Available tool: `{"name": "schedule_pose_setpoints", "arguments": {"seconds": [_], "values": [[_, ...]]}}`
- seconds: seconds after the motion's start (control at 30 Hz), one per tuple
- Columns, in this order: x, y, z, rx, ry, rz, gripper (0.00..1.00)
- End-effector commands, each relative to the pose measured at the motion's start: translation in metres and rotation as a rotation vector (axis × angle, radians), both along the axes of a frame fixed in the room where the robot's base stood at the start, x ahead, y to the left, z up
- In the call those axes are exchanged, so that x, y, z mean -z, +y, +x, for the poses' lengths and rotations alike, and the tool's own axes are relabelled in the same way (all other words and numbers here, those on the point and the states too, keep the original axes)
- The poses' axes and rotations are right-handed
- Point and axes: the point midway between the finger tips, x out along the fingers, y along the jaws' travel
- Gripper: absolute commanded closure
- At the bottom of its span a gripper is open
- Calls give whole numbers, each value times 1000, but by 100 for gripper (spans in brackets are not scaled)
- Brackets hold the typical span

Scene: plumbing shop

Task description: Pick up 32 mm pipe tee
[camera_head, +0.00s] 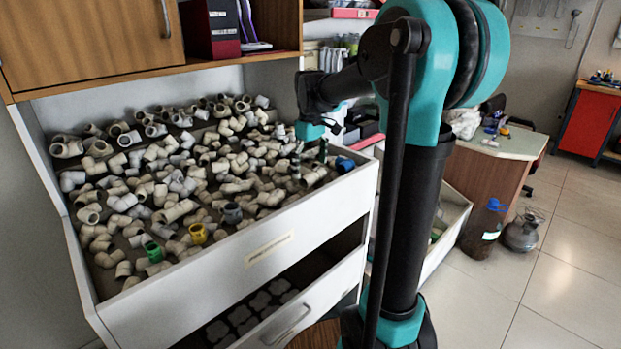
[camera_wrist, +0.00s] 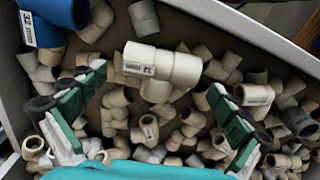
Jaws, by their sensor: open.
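A beige tee-shaped pipe fitting (camera_wrist: 165,66) with a label reading 32 lies just ahead of my fingertips in the wrist view. It rests on the pile, with its branch pointing toward me. My gripper (camera_wrist: 156,82) is open and empty, its green-padded fingers spread on either side of the tee's near part, with no clear contact. In the head view my gripper (camera_head: 310,156) points down into the right end of the drawer. A blue fitting (camera_wrist: 48,24), also labelled 32 mm, lies at upper left in the wrist view and shows in the head view (camera_head: 345,164).
Many loose beige fittings (camera_head: 180,185) crowd the open white drawer (camera_head: 270,235). Its wall (camera_wrist: 240,28) runs close beyond the tee. A yellow fitting (camera_head: 197,233) and a green one (camera_head: 154,252) lie near the drawer's front left. A wooden cabinet (camera_head: 90,40) overhangs the back.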

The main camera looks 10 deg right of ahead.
Motion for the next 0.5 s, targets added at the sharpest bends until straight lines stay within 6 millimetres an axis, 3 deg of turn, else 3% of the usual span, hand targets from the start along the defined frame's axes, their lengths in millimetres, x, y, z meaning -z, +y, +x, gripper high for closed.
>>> {"name": "schedule_pose_setpoints", "arguments": {"seconds": [0.13,0.4,0.5], "values": [[16,0,-1,0,0,0,0],[19,0,-1,0,0,0,0],[19,0,-1,0,0,0,11]]}}
